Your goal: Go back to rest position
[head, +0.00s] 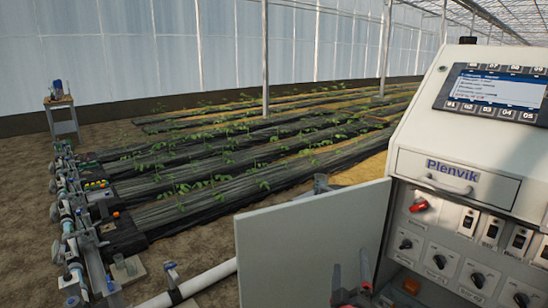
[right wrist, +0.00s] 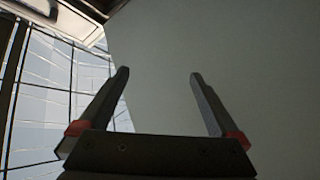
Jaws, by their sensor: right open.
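My right gripper (head: 351,275) shows at the bottom of the head view, in front of the open grey cabinet door (head: 305,240) and just left of the control panel. In the right wrist view my right gripper (right wrist: 160,78) has its two dark fingers spread wide apart with nothing between them. The pale door panel (right wrist: 220,50) fills much of the view behind the fingers; I cannot tell how close it is. My left gripper shows in neither view.
The white Plenvik cabinet (head: 400,165) stands at the right, with a screen (head: 497,91), a red switch (head: 419,206) and several black knobs. A white pipe (head: 205,279) runs left of the door. Crop rows (head: 240,165) and a valve line (head: 70,220) lie beyond.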

